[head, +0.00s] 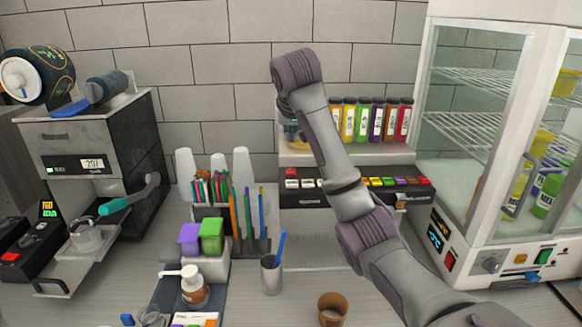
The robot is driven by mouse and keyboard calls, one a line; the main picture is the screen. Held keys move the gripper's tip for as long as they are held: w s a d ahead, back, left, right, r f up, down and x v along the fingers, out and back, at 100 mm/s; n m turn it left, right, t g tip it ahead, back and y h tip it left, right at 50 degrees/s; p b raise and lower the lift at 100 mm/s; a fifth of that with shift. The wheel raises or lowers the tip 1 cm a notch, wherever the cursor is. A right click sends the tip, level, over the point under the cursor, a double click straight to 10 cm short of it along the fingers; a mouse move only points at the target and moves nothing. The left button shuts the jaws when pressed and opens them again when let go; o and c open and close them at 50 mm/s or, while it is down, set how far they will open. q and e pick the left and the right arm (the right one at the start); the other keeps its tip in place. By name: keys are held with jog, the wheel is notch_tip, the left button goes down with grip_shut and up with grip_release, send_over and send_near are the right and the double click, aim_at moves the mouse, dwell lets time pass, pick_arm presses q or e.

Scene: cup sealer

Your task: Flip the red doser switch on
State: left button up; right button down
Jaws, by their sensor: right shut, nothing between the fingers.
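The doser (300,200) is a black panel with a row of small coloured switches below a shelf of bottles. A red switch (424,181) is at the right end of the row; whether it is on or off is too small to tell. A red bottle (404,121) stands above that end. My right arm rises from the lower right across the panel and hides its middle. My right gripper (291,138) is mostly hidden behind the arm, above the panel's left end, apart from the red switch. It is shut and empty. My left gripper is out of view.
A glass-door cabinet (470,150) stands close on the right of the doser. A metal cup (271,274) with a blue stick and a brown cup (332,308) stand in front. Pens and tall white cups (241,168) are left. The sealing machine (85,150) is at far left.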

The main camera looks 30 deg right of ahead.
jog(key=x, duration=0.3)
jog(key=p, duration=0.3)
send_over(291, 171)
jog(key=s, duration=0.2)
jog(key=f, duration=0.3)
jog(key=a+f, duration=0.1)
jog(key=f, duration=0.1)
jog(key=shift+w+f, duration=0.15)
jog(key=shift+f, duration=0.05)
notch_tip(291, 171, down, 3)
jog(key=shift+a+f+p, duration=0.1)
jog(key=shift+p, duration=0.65)
jog(key=shift+s+f, duration=0.2)
jog(key=shift+f, duration=0.1)
jog(key=shift+f, duration=0.15)
